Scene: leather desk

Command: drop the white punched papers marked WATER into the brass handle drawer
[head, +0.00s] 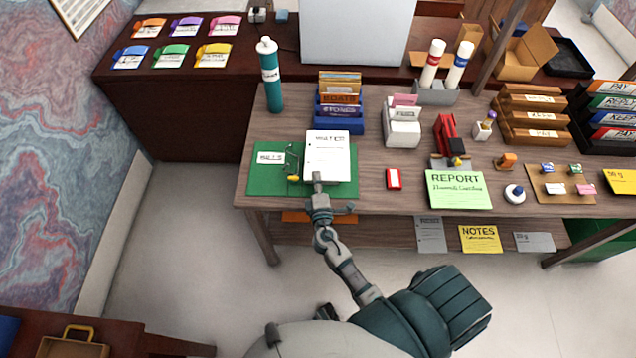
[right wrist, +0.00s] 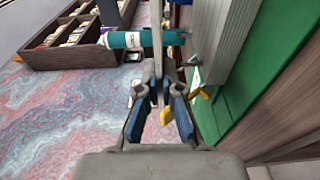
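White papers (head: 324,146) with dark lettering, too small to read surely, lie at the near end of the desk's left half, over a white stack (head: 348,168) on a green mat (head: 266,182). My right gripper (head: 318,180) is at their front edge. In the right wrist view its fingers (right wrist: 158,98) are closed on a thin pale sheet edge (right wrist: 157,38), seen edge-on. At lower left a tan box-like front with a brass-coloured handle (head: 76,331) shows on dark furniture, cut off by the frame. My left gripper is not in view.
A teal bottle (head: 271,82) stands behind the mat. A small white card (head: 270,158) and a thin metal-and-yellow item (head: 292,165) lie on the mat. A blue stand (head: 339,122) is behind the papers. The floor (head: 190,220) at left is clear.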

